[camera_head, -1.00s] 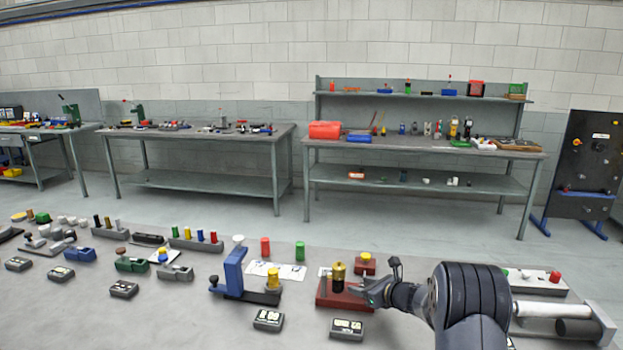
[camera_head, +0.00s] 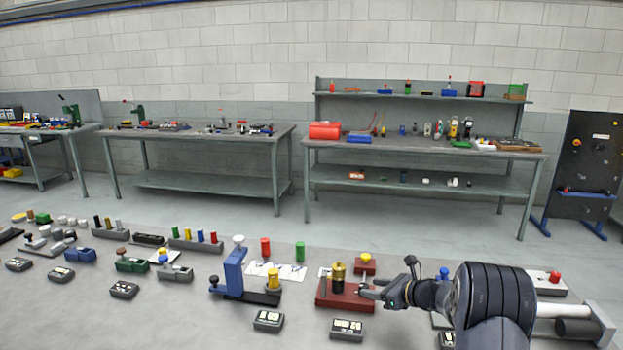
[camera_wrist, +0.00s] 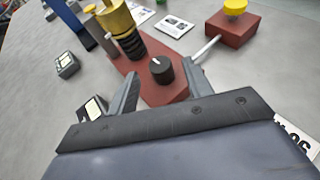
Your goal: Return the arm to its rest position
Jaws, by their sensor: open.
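My gripper (camera_head: 366,289) is at the right of the near table in the head view, at the right end of a dark red base carrying a brass and black cylinder (camera_head: 338,275). In the wrist view my gripper (camera_wrist: 165,82) has its two fingers apart, with a black knob (camera_wrist: 161,70) on the red base (camera_wrist: 130,62) showing between them. The brass cylinder (camera_wrist: 117,22) stands beyond the knob. I cannot tell whether the fingers touch the knob; nothing is clearly held.
A red block with a yellow knob (camera_head: 365,265) stands just behind. A blue upright fixture (camera_head: 234,272) is to the left, and small display boxes (camera_head: 347,329) lie in front. Workbenches (camera_head: 425,148) stand across the floor.

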